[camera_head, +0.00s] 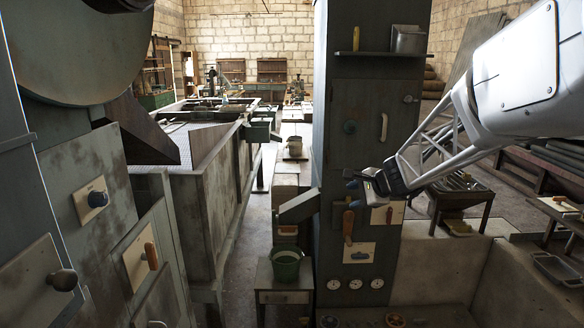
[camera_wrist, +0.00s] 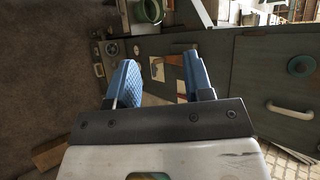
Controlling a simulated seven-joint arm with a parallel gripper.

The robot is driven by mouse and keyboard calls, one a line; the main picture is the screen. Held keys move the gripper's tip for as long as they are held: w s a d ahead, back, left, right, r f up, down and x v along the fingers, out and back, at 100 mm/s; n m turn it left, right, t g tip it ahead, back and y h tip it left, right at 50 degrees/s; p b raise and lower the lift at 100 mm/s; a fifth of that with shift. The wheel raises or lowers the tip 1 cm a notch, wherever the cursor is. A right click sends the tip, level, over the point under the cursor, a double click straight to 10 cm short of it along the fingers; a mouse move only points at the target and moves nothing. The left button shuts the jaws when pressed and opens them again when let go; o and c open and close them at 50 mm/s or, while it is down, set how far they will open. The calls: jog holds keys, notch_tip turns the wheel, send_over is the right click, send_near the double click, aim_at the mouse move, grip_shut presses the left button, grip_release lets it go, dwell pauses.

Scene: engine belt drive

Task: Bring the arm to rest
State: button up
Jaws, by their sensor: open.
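My gripper (camera_head: 365,182) is at the end of my white arm, which reaches in from the upper right. It hovers in front of the tall dark cabinet (camera_head: 340,100). In the wrist view its two blue fingers (camera_wrist: 160,75) are apart, with nothing between them. Beyond them lie the cabinet face and pale plates. A lever with a wooden handle (camera_head: 348,226) is just below the gripper in the head view. A second plate with a small wooden handle (camera_head: 389,214) is to its lower right, partly covered by the gripper. I cannot tell whether the gripper touches anything.
The cabinet carries a green knob (camera_head: 349,127), a white handle (camera_head: 384,127) and a shelf (camera_head: 376,54). A green bucket (camera_head: 286,265) stands on a small table (camera_head: 285,296) at left. Gauges (camera_head: 355,284) sit below. A bench (camera_head: 462,193) with rods is at right.

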jog(key=s+f+n+g+h, duration=0.1)
jog(key=s+n, duration=0.6)
jog(key=s, duration=1.5)
jog(key=s+f+n+g+h, duration=0.2)
jog(key=s+n+g+h, duration=0.2)
jog(key=s, duration=1.8)
jog(key=n+h, duration=0.2)
jog(key=n, duration=0.1)
jog(key=shift+s+d+g, duration=0.25)
jog(key=shift+g, duration=0.05)
